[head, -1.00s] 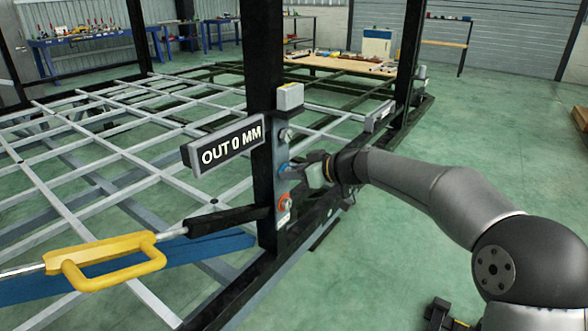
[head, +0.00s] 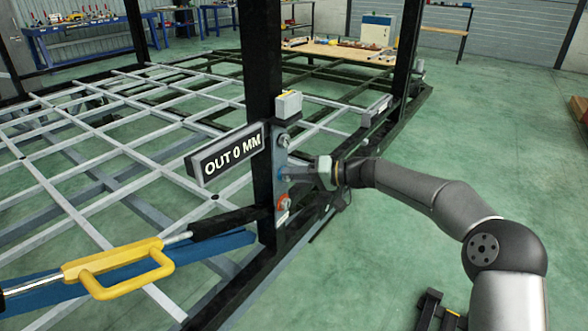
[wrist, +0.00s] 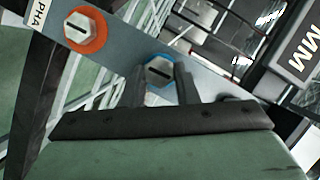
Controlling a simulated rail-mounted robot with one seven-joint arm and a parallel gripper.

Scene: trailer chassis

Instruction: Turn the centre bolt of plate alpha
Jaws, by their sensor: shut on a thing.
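Plate alpha (head: 281,194) is a narrow grey plate on a black upright post. It carries a plain bolt (head: 283,141) at the top, a blue-ringed centre bolt (head: 281,174) and an orange-ringed bolt (head: 283,203) below. My gripper (head: 288,173) reaches the centre bolt from the right. In the wrist view the blue-ringed bolt (wrist: 159,71), with a dark slot in its head, sits between my two fingers, which are shut on it. The orange-ringed bolt (wrist: 85,30) is clear of my fingers. Part of a label, "PHA" (wrist: 38,14), shows on the plate.
A display (head: 228,155) beside the post reads "OUT 0 MM". A grey box (head: 288,104) sits above the plate. A yellow-handled turnbuckle (head: 120,265) runs off to the left. The chassis lattice (head: 100,180) lies behind. Green floor at the right is open.

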